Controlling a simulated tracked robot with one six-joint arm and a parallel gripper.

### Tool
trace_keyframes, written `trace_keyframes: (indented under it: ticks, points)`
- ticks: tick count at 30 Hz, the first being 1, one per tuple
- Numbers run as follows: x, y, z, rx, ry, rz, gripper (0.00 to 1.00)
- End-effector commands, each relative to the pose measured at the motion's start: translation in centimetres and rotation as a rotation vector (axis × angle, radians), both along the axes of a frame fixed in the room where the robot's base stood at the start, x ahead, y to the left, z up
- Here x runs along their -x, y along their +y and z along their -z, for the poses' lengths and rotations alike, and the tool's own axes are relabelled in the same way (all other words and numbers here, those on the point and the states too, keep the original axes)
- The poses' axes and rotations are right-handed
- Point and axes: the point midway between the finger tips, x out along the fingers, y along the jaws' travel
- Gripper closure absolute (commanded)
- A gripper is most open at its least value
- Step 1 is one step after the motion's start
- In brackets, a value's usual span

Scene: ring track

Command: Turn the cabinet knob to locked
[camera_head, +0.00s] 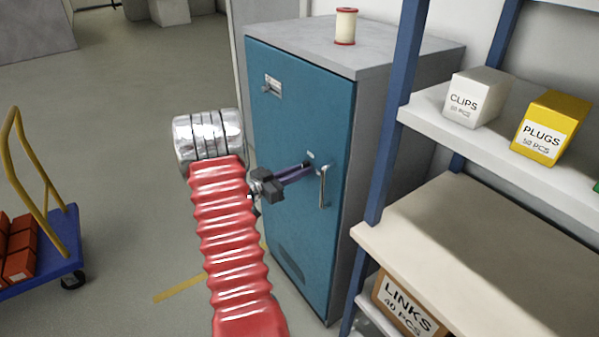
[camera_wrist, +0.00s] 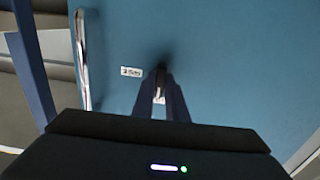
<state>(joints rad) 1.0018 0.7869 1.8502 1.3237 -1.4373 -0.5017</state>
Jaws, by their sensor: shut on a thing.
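The blue cabinet door (camera_head: 300,130) stands closed, with a long metal handle (camera_head: 324,188) near its right edge. My gripper (camera_head: 308,166) reaches the door just left of the handle, its fingers shut on the small dark knob (camera_wrist: 161,68). In the wrist view my gripper's fingers (camera_wrist: 161,86) close around the knob and hide part of it. A small white label (camera_wrist: 131,71) sits beside the knob; its print is too blurred to read. It also shows in the head view (camera_head: 310,155). The knob's angle is hard to tell.
A spool (camera_head: 346,26) stands on the cabinet's grey top (camera_head: 390,45). Right of the cabinet is a shelf rack (camera_head: 385,120) with a CLIPS box (camera_head: 474,98), a PLUGS box (camera_head: 550,127) and a LINKS box (camera_head: 405,305). A blue cart (camera_head: 62,240) stands at the left. Floor between is clear.

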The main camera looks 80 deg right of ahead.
Motion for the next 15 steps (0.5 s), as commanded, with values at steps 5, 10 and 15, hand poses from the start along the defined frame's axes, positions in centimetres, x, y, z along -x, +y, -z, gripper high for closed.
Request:
trace_keyframes:
  ticks: [5, 10, 15]
  points:
    - [0.05, 0.1, 0.48, -0.012, 0.001, -0.001, 1.0]
    - [0.06, 0.11, 0.49, -0.012, 0.0, -0.001, 0.85]
    - [0.04, 0.06, 0.29, -0.007, 0.0, 0.0, 0.73]
